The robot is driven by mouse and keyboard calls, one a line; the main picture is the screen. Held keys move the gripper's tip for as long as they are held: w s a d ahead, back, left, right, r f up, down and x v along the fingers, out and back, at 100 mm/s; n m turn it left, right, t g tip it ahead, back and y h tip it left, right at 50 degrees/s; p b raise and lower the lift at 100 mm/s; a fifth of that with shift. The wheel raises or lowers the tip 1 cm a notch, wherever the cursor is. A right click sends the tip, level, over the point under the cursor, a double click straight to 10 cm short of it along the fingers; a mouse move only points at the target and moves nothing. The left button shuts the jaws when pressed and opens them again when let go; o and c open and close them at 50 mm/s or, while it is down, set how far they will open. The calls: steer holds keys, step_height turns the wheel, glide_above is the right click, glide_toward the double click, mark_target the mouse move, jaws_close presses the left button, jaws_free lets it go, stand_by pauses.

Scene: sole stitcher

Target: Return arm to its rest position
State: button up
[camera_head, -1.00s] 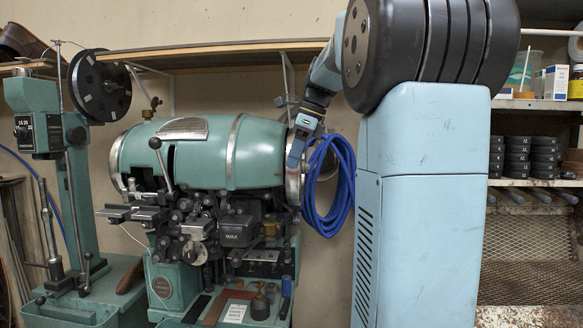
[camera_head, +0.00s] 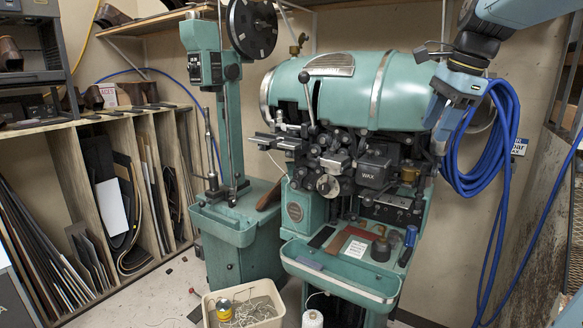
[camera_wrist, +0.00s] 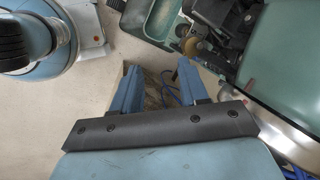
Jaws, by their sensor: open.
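My gripper (camera_head: 437,122) hangs from my blue arm at the upper right of the head view, in front of the right end of the green sole stitcher (camera_head: 342,98). In the wrist view my gripper (camera_wrist: 160,72) has its two blue fingers apart, with nothing held between them. The stitcher's green body also shows at the upper right of the wrist view (camera_wrist: 285,65). I cannot tell how far the fingers are from the machine.
A coil of blue hose (camera_head: 492,150) hangs just right of my gripper. A bin of thread and scraps (camera_head: 243,306) stands on the floor in front. Wooden racks with sheets (camera_head: 62,170) stand at the left. Bare wall (camera_head: 400,30) shows above the stitcher.

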steer(key=s+a+f+n+t+h, duration=0.1)
steer(key=s+a+f+n, duration=0.2)
steer(key=s+f+n, duration=0.4)
steer(key=s+a+f+n+t+h, duration=0.1)
steer(key=s+a+f+n, duration=0.2)
steer(key=s+f+n, duration=0.4)
steer(key=s+n, duration=0.1)
steer(key=n, duration=0.2)
steer(key=shift+s+a+t, duration=0.25)
steer(key=shift+a+t, duration=0.05)
steer(key=shift+a, duration=0.05)
steer(key=shift+f, duration=0.1)
steer(key=shift+c, duration=0.4)
